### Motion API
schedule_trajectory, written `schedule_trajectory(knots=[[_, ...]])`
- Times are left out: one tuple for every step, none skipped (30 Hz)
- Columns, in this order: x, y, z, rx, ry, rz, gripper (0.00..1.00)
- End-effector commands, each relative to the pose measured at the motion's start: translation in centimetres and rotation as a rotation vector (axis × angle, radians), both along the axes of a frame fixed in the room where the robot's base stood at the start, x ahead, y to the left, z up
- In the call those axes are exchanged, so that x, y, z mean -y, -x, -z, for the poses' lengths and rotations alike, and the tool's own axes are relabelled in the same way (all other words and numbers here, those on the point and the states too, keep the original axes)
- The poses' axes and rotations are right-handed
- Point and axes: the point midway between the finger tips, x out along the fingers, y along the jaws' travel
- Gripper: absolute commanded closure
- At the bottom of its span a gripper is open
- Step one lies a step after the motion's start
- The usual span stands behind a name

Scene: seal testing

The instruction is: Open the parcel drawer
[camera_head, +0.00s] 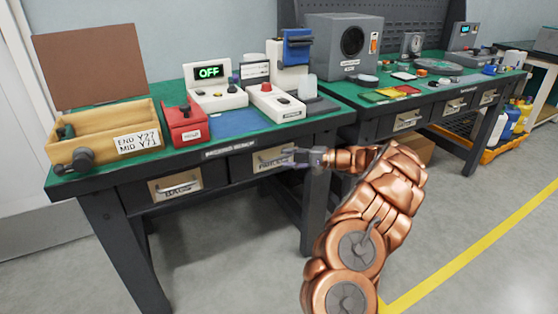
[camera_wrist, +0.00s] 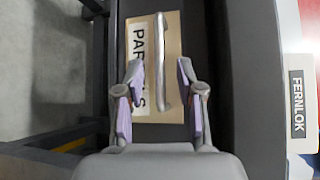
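The parcel drawer (camera_head: 243,166) is the right one of two drawers under the near green-topped bench, and its front looks flush with the bench. In the wrist view its tan label plate (camera_wrist: 172,32) reads "PAR…S", partly hidden by a finger. A pale bar handle (camera_wrist: 160,55) runs along the plate. My gripper (camera_head: 291,157) is in front of the drawer. In the wrist view my gripper (camera_wrist: 159,68) is open, with one finger on each side of the handle and a gap to both. I cannot tell whether the fingertips reach past the bar.
Another labelled drawer (camera_head: 175,185) is to the left. The benchtop holds a wooden tray (camera_head: 105,135), a red fixture (camera_head: 183,123) and a box reading "OFF" (camera_head: 215,92). A second bench (camera_head: 440,84) stands at right. The floor (camera_head: 228,262) in front is clear.

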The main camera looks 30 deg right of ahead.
Motion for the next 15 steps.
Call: schedule_trajectory(knots=[[-0.6,-0.6,0.3,0.0,0.0,-0.002,0.63],[-0.9,-0.9,0.3,-0.001,-0.001,-0.002,0.63],[-1.2,-1.3,0.4,-0.001,0.0,-0.001,0.63],[-1.4,-1.5,0.4,-0.001,0.001,0.0,0.63],[-1.5,-1.8,0.5,-0.001,0.001,0.0,0.63],[-1.8,-2.0,0.5,-0.001,0.001,0.001,0.63],[-1.9,-2.2,0.5,0.0,0.0,0.0,0.63],[-2.0,-2.3,0.5,0.0,0.0,0.0,0.63],[-2.2,-2.5,0.6,-0.001,0.001,0.0,0.63],[-2.3,-2.6,0.6,-0.001,0.001,0.0,0.63],[-2.3,-2.6,0.6,-0.001,0.001,0.0,0.63],[-2.4,-2.7,0.6,-0.001,0.001,0.0,0.63],[-2.4,-2.7,0.6,-0.001,0.001,0.0,0.63],[-2.4,-2.7,0.6,-0.001,0.001,0.0,0.63],[-2.4,-2.7,0.6,-0.001,0.001,0.0,0.63]])
